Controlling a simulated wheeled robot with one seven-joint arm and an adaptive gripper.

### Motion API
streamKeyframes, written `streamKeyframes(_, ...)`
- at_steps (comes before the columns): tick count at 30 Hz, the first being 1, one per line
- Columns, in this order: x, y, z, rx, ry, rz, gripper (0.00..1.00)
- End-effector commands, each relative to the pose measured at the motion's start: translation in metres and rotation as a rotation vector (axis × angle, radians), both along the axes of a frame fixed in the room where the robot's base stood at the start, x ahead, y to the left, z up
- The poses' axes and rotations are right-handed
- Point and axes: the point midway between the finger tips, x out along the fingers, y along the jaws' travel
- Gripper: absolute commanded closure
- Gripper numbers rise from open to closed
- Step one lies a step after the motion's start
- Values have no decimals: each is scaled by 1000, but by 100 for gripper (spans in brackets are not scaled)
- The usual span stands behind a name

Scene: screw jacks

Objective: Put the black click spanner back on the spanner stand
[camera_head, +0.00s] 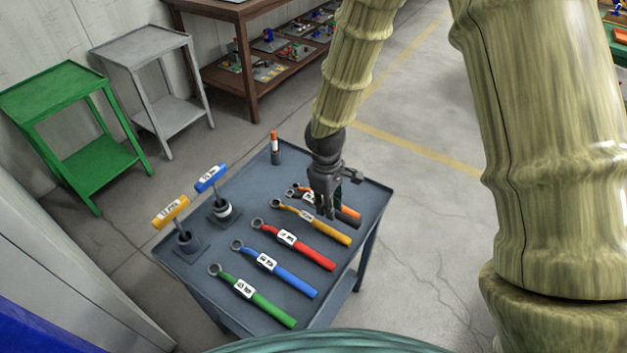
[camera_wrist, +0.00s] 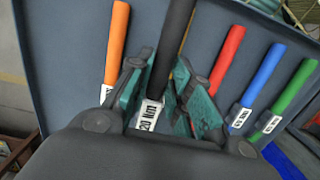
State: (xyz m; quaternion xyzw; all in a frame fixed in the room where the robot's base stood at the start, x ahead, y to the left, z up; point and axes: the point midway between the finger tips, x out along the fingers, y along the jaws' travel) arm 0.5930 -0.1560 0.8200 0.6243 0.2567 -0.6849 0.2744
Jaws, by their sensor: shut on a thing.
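The black click spanner (camera_wrist: 173,40) is between the fingers of my gripper (camera_wrist: 163,75) in the wrist view, its white label close to the palm. The gripper is shut on it. The handle overlaps the yellow spanner (camera_head: 335,236) in the wrist view and looks nearer the camera, so it seems raised. In the head view my gripper (camera_head: 329,207) is over the far right of the grey-blue table (camera_head: 205,290), and the black handle (camera_head: 347,221) shows beside its fingers. Its head end is hidden or unclear. I cannot make out a separate spanner stand.
Orange (camera_head: 349,210), red (camera_head: 313,257), blue (camera_head: 294,282) and green (camera_head: 272,311) spanners lie in a row. Yellow (camera_head: 171,211) and blue (camera_head: 211,178) T-handled tools and an orange-topped cylinder (camera_head: 274,148) stand along the table's left and far side.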

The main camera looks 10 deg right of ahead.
Motion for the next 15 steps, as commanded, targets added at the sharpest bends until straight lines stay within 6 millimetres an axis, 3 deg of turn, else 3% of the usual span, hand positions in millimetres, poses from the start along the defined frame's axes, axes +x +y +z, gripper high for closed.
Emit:
streamKeyframes(5, 18, -10, -1, 3, -2, 11, 100)
streamKeyframes(15, 77, -44, -7, 2, 0, 9, 100)
